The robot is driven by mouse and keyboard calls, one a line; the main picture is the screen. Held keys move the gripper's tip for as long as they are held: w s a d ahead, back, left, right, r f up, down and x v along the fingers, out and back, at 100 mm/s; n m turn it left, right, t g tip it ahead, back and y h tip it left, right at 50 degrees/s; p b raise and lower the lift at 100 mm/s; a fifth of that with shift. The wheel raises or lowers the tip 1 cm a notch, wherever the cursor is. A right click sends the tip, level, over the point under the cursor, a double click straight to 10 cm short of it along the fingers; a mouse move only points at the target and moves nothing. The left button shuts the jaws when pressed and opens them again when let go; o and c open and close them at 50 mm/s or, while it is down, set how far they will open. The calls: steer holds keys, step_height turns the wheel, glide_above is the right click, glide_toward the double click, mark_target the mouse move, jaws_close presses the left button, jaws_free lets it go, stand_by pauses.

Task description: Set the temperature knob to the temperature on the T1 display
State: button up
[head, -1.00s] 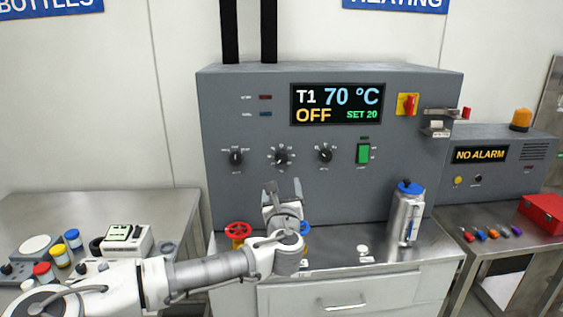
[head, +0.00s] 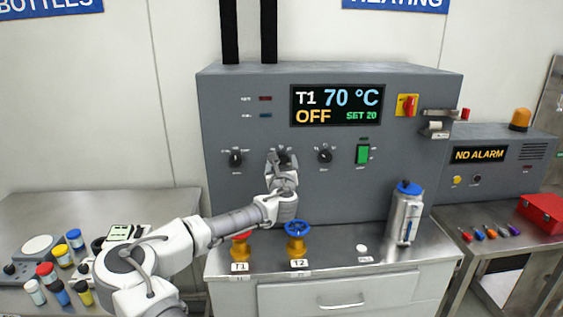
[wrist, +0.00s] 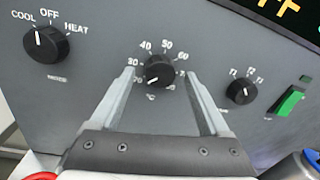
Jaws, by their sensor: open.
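The temperature knob (wrist: 158,70) is a round black dial with a number scale around it, 40, 50, 60 and 70 readable. Its white mark points to the lower left. The display (head: 338,104) reads T1 70 °C, OFF and SET 20. My gripper (head: 281,158) is open in front of the knob. In the wrist view its two fingers (wrist: 157,76) lie to the left and right of the knob, with a gap on both sides. I cannot tell how far the tips are from the panel. In the head view my gripper mostly hides the knob.
The mode knob (wrist: 47,44) with COOL, OFF and HEAT is left of the dial; the T1-T2-T3 selector (wrist: 240,91) and green switch (wrist: 290,102) are right. Below stand red (head: 240,248) and blue (head: 297,232) valves. A steel bottle (head: 405,215) stands at right.

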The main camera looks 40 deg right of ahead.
steer(key=shift+w+d, duration=0.15)
steer(key=shift+w, duration=0.05)
jaws_close()
stand_by(0.4)
steer(key=shift+m, duration=0.3)
